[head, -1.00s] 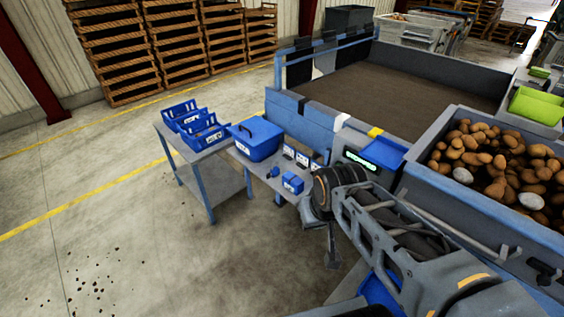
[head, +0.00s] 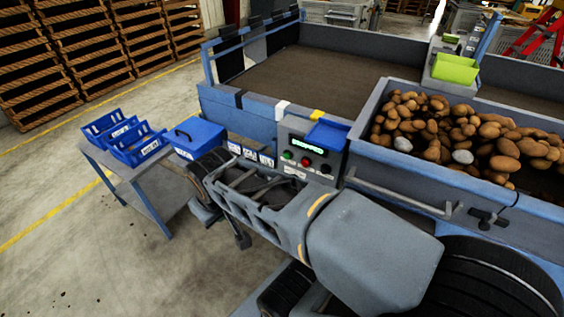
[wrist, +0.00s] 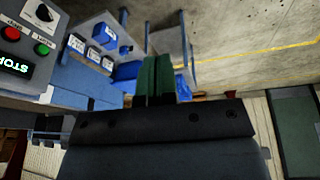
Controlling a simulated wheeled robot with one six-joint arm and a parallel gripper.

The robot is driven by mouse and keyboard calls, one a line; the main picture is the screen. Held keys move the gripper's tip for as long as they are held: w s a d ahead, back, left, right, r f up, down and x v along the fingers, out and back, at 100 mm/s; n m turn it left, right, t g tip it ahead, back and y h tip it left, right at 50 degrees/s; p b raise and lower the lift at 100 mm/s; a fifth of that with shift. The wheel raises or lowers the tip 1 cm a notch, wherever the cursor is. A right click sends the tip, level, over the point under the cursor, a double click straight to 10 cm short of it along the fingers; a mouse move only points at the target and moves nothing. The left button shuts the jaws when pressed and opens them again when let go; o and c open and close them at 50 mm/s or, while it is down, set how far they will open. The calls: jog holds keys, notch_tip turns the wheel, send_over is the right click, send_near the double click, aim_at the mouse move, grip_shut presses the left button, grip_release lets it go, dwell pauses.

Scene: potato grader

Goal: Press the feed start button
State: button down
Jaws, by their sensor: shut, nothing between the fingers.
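The grey control panel (head: 296,140) stands at the near corner of the blue-walled machine, with a lit green display (head: 307,145). Below the display are a green button (head: 287,155), a red button (head: 305,162) and a dark knob. In the wrist view the green button (wrist: 41,48), red button (wrist: 10,33) and black knob (wrist: 43,12) are at the upper left. The display there reads as STOP, cut off by the edge. My gripper (wrist: 160,60) is shut and empty, its green fingers to the right of the panel and apart from it. Small button labels are unreadable.
A blue tray (head: 328,134) sits beside the panel display. A potato-filled hopper (head: 400,160) stands to its right, with a rail in front. Floor at the left is clear.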

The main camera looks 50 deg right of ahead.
jog(key=w+d+f+n+g+h+b, duration=0.2)
jog(key=w+d+f+n+h+b, duration=0.2)
jog(key=d+f+n+h+b, duration=0.8)
jog(key=w+d+f+n+t+h+b, duration=0.1)
jog(key=w+d+f+n+b, duration=0.3)
jog(key=b, duration=0.5)
jog(key=w+d+f+n+t+h+b, duration=0.2)
jog(key=w+d+f+n+h+b, duration=0.2)
jog(key=d+b, duration=0.5)
jog(key=shift+w+f+b, duration=0.4)
jog(key=shift+w+f, duration=0.3)
jog(key=shift+f, duration=0.1)
jog(key=shift+d, duration=0.2)
jog(key=b, duration=0.3)
send_near(286, 157)
jog(key=x, duration=0.5)
jog(key=shift+d+f, duration=0.1)
jog(key=shift+d, duration=0.1)
jog(key=shift+b+x, duration=0.4)
jog(key=shift+x, duration=0.65)
